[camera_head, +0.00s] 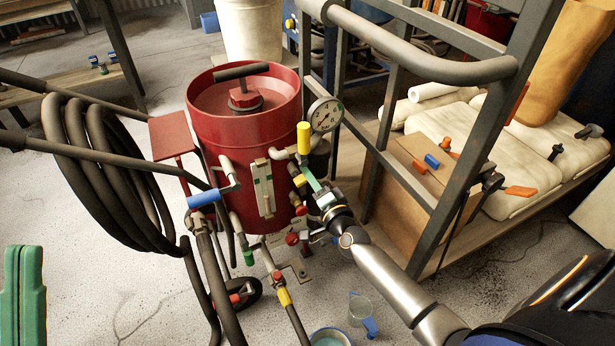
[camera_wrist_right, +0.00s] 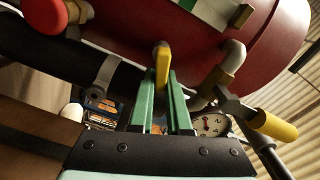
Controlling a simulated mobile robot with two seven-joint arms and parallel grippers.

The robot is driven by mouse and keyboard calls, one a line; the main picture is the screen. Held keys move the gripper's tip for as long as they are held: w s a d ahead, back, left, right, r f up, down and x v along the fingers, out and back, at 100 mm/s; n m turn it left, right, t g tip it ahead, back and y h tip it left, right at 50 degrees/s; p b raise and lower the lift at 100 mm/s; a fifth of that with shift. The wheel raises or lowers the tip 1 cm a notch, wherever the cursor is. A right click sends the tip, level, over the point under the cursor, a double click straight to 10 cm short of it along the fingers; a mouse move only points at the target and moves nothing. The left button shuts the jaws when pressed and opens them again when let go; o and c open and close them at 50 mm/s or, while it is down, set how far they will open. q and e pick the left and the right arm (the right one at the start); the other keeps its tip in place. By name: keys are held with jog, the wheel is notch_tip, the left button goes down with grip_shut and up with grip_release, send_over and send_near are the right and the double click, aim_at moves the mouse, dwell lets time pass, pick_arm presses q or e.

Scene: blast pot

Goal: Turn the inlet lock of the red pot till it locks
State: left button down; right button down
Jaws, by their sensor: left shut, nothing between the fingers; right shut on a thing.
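The red pot (camera_head: 240,125) stands upright at the centre of the head view, with pipes and valves on its front right. Its red wall also fills the top of the right wrist view (camera_wrist_right: 150,25). My right gripper (camera_head: 308,177) reaches these fittings from the lower right. Its green fingers (camera_wrist_right: 166,85) are shut on a small yellow lever (camera_wrist_right: 161,58); I cannot tell for sure that this is the inlet lock. In the head view the fingers and arm partly hide the grip. My left gripper (camera_head: 22,255) is shut and empty at the lower left, far from the pot.
A gauge (camera_head: 326,115) and an upright yellow handle (camera_head: 303,138) are close to my right gripper. A coiled black hose (camera_head: 100,170) hangs left of the pot. A metal-framed rack (camera_head: 430,215) stands at right. A clear jug (camera_head: 360,308) is on the floor.

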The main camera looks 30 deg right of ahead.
jog(key=shift+d+f+m+b, duration=0.1)
jog(key=shift+f+m+b, duration=0.2)
jog(key=shift+m, duration=0.8)
jog(key=shift+f+m+b, duration=0.2)
jog(key=shift+m+b, duration=0.2)
jog(key=shift+m, duration=0.7)
jog(key=c, duration=0.9)
grip_release()
jog(key=shift+s, duration=0.1)
jog(key=s, duration=0.4)
jog(key=s+p, duration=0.1)
jog(key=s, duration=0.3)
jog(key=s+p, duration=0.1)
jog(key=s, duration=0.3)
jog(key=shift+s+a, duration=0.2)
jog(key=shift+a, duration=0.2)
